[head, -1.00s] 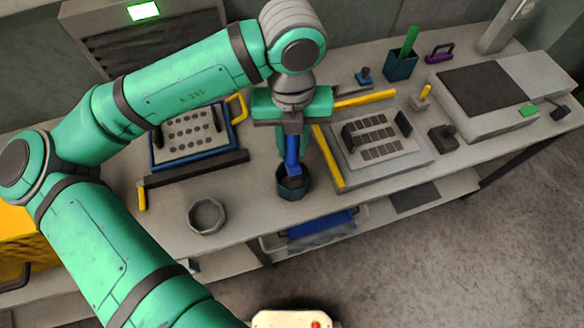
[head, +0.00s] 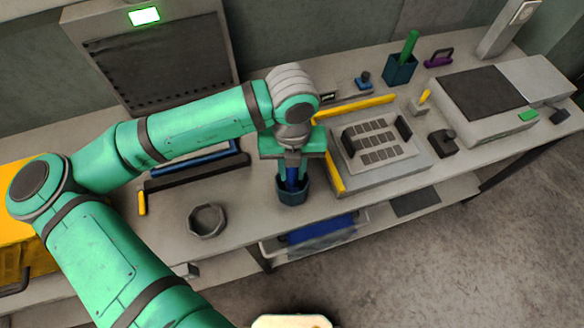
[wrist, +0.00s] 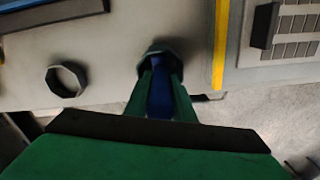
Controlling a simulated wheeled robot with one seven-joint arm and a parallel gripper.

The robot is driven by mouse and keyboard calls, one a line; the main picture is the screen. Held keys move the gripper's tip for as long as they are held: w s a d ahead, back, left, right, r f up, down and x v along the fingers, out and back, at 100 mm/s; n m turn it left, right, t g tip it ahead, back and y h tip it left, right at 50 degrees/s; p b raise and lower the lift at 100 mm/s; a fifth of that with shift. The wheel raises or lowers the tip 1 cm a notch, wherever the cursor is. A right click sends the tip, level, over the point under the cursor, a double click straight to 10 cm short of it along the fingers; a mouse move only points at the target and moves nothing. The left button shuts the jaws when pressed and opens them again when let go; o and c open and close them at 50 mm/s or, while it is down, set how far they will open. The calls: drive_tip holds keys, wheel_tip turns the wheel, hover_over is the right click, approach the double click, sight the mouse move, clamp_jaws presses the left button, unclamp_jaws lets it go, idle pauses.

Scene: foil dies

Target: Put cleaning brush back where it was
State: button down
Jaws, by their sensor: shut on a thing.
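The cleaning brush shows as a blue handle (head: 291,177) between the fingers of my gripper (head: 291,182). My gripper is shut on it and points down over the dark teal holder cup (head: 292,196) near the bench's front edge. The brush's lower end is inside the cup and hidden. In the wrist view the blue handle (wrist: 160,98) runs between the two green fingers (wrist: 160,80), with their tips at the mouth of the cup (wrist: 158,48).
A grey ring (head: 207,221) lies left of the cup. A plate fixture (head: 422,163) with yellow rails (head: 334,172) stands close on the right. A teal cup with a green handle (head: 401,68) is at the back. A blue-framed tray (head: 205,157) is partly behind my arm.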

drive_tip(key=shift+f, duration=0.15)
drive_tip(key=c, duration=1.5)
unclamp_jaws()
wheel_tip(320, 180, up, 12)
drive_tip(key=shift+r, duration=0.2)
